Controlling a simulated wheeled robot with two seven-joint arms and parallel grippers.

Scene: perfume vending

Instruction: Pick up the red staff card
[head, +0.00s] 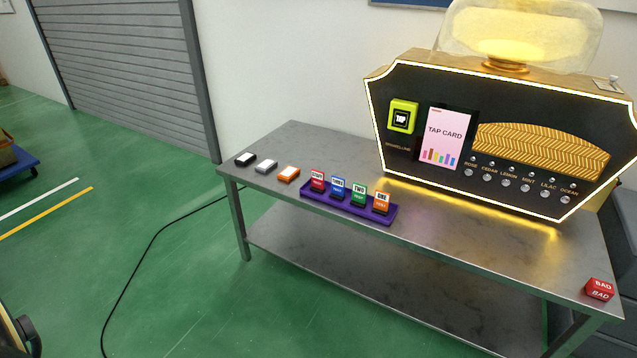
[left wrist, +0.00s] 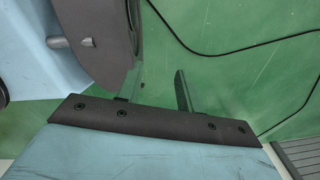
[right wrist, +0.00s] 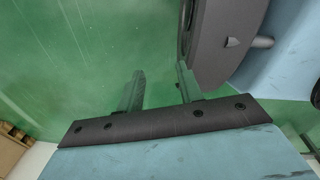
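A red card (head: 317,181) stands upright at the left end of a purple tray (head: 348,207) on the metal table in the head view. The lettering on it is too small to read surely. A blue card (head: 338,188), a green card (head: 358,195) and an orange card (head: 381,203) stand to its right in the same tray. My left gripper (left wrist: 157,70) is open and empty above the green floor in the left wrist view. My right gripper (right wrist: 160,71) is open and empty above the floor in the right wrist view. Neither gripper shows in the head view.
A black vending machine (head: 435,185) with a "TAP CARD" screen (head: 446,138) and yellow-green reader (head: 403,117) stands at the table's back. Black (head: 246,159), grey (head: 266,166) and orange (head: 289,174) small items lie left of the tray. A red "BAD" block (head: 600,289) sits far right.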

